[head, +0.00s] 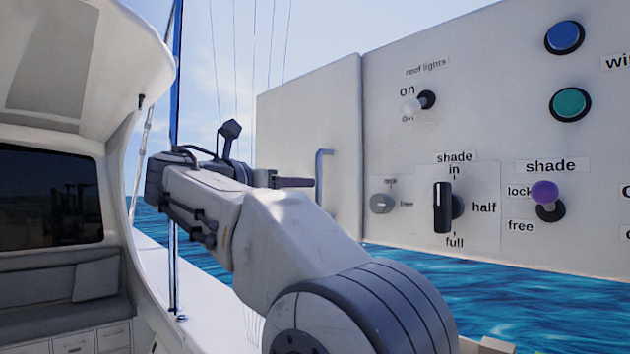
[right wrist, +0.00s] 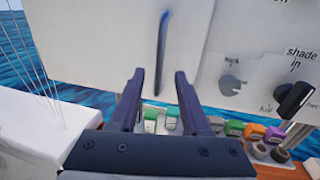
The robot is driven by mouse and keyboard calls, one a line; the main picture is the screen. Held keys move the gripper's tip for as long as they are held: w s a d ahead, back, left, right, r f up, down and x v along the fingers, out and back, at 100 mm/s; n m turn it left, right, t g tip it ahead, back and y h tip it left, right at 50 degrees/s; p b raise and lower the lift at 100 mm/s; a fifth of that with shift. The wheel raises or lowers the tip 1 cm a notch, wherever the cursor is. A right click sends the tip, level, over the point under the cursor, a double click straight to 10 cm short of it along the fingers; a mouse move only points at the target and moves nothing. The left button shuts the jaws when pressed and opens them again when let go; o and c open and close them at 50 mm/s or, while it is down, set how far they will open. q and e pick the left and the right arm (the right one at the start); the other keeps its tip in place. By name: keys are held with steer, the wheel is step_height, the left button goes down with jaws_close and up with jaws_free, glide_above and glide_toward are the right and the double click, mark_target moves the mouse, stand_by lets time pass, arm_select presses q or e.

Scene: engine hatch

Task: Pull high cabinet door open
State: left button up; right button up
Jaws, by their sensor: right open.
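The high cabinet door (head: 310,120) is the white panel left of the switch board, and it looks closed. Its upright bar handle (head: 320,165) is blue-grey, near the door's right edge. My right gripper (head: 305,183) points at the handle in the head view, its tips close to the bar. In the right wrist view, the open fingers (right wrist: 159,74) frame the handle (right wrist: 163,45), which appears between them. I cannot tell whether the bar is inside the jaws in depth, and no grip shows. My left gripper is not in view.
Right of the door is a switch panel (head: 400,140) with a shade knob (head: 443,207), a purple-tipped lever (head: 546,196) and round buttons. Several coloured blocks (right wrist: 233,128) sit low in the right wrist view. A thin blue mast (head: 176,120) stands at left.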

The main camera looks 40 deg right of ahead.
mark_target(317, 183)
steer(key=p+x, duration=0.2)
steer(key=x, duration=0.5)
steer(key=shift+d, duration=0.2)
steer(key=shift+w+d+f+p, duration=0.1)
steer(key=shift+w+d+p, duration=0.05)
steer(key=shift+d+p, duration=0.3)
jaws_close()
stand_by(0.8)
